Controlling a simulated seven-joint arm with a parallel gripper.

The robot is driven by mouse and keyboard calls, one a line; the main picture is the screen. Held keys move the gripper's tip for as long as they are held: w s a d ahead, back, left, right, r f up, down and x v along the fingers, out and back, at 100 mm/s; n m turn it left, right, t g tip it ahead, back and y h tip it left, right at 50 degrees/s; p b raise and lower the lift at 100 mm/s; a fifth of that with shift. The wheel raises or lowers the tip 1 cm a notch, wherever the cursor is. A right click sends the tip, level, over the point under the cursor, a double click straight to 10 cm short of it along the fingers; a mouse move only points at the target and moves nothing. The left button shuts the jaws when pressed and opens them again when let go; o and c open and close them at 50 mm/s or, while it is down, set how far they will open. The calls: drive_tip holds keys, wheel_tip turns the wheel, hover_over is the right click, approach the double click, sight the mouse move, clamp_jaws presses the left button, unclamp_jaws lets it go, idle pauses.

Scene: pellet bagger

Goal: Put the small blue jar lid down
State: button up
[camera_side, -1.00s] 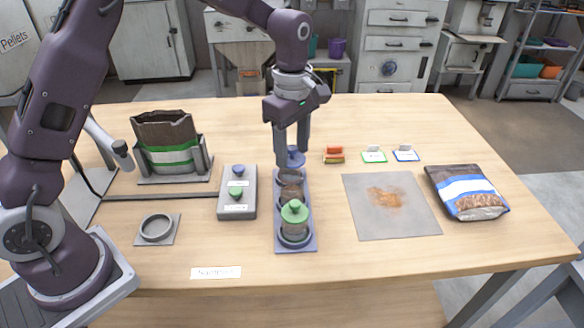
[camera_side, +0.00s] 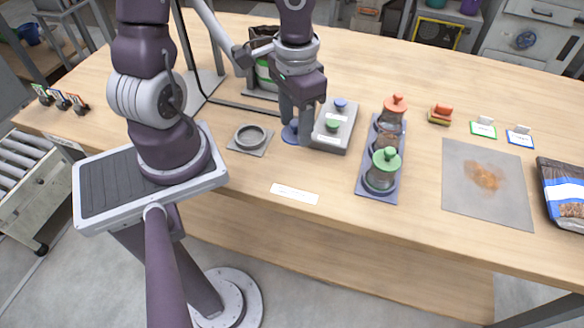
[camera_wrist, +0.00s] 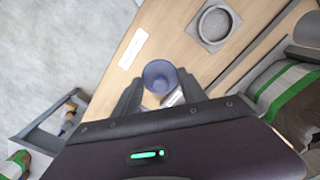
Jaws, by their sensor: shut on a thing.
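The small blue jar lid (camera_side: 289,134) is between the fingertips of my gripper (camera_side: 297,127). In the side view it is low over the wooden table, between the grey ring dish and the grey button box; I cannot tell whether it touches the table. In the wrist view the blue lid (camera_wrist: 160,75) shows as a round disc between the two dark fingers. My gripper points down and is shut on it. The fingers hide part of the lid in the side view.
The ring dish (camera_side: 250,137) is close on the left and the button box (camera_side: 335,127) close on the right. A white label (camera_side: 295,194) lies in front. A rack (camera_side: 376,192) holds jars with orange and green lids. A grey mat (camera_side: 487,205) lies farther right.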

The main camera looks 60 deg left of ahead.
approach(291, 170)
drive_tip(key=shift+m, duration=0.4)
wheel_tip(291, 170, down, 5)
drive_tip(key=shift+d+f, duration=0.1)
drive_tip(key=shift+f, duration=0.45)
drive_tip(key=shift+f, duration=0.1)
drive_tip(key=o, duration=1.3)
